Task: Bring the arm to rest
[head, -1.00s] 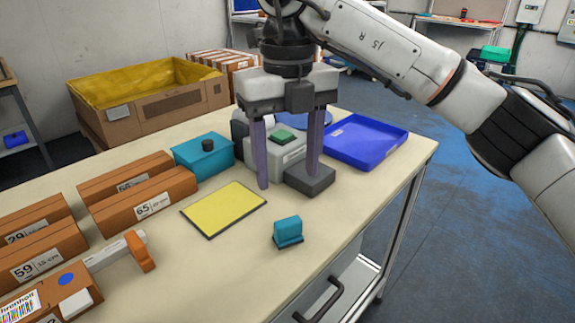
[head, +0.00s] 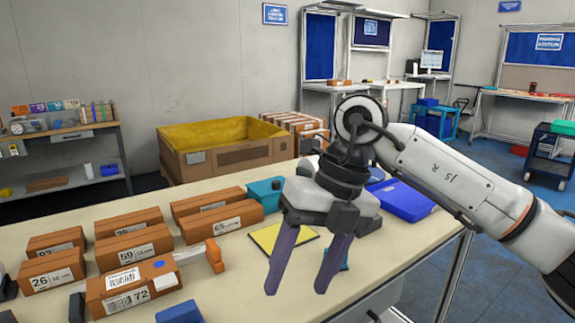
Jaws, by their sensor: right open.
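My right gripper (head: 298,285) is open and empty, its two purple fingers pointing down above the front part of the table (head: 225,275). It hangs in front of the yellow pad (head: 268,236) and hides part of a small teal block (head: 343,264). My right arm (head: 450,180) reaches in from the right, bent at the wrist. My left gripper is not in view; only dark shapes show at the left edge.
Several brown boxes (head: 133,250) stand on the table's left, with an orange-handled scanner (head: 214,256) beside them. A blue tray (head: 402,200) lies at the right. A large yellow-lined carton (head: 222,150) is behind the table.

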